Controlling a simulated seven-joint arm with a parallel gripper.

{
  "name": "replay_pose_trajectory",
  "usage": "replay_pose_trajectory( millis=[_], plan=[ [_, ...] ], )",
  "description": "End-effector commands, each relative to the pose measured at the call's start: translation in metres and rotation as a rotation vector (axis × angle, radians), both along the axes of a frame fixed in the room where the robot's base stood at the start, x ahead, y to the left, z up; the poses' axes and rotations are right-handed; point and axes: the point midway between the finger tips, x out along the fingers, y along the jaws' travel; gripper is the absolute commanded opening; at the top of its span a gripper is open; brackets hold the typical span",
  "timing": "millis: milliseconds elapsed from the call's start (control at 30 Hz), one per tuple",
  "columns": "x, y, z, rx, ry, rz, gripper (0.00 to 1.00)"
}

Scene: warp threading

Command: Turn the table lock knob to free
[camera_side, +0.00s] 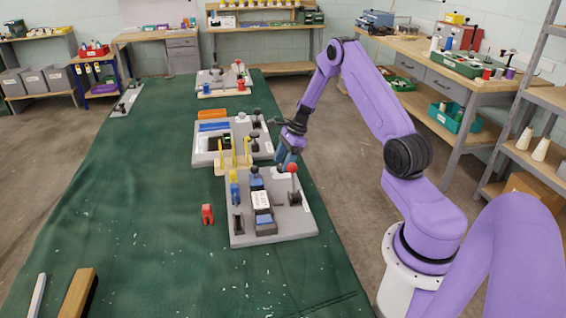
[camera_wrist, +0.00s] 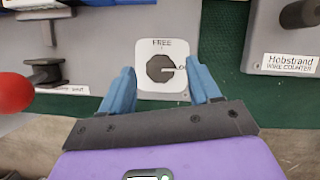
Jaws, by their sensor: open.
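The lock knob (camera_wrist: 160,68) is black and many-sided, on a white plate (camera_wrist: 145,50) in the wrist view. The plate reads FREE above the knob; a second label at its right is partly covered. The knob's white pointer line points right, towards that second label, not up at FREE. My gripper (camera_wrist: 161,72) is open, its two blue fingers left and right of the plate, with a gap to the knob on both sides. Whether they touch anything is unclear. In the side view my gripper (camera_side: 286,158) is low beside the grey boards, and I cannot make out the knob.
A red ball-topped lever (camera_side: 292,168) stands close to my gripper, also at the wrist view's left edge (camera_wrist: 12,92). A grey board with blue and black parts (camera_side: 290,220) lies in front. A Hobstrand wire counter label (camera_wrist: 291,63) is at right.

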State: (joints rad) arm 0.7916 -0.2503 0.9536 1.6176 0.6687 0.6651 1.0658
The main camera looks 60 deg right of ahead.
Motion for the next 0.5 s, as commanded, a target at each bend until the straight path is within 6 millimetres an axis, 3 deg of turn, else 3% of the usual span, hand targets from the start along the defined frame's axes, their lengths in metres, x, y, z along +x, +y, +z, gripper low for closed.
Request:
replay_pose_trajectory(
  millis=[400,467,500],
  plan=[
    [0.0021,0.0026,-0.0077,-0.001,-0.001,0.001,0.62],
    [0.0021,0.0026,-0.0077,-0.001,-0.001,0.001,0.46],
    [0.002,0.0026,-0.0077,-0.001,-0.001,0.001,0.33]
  ],
)
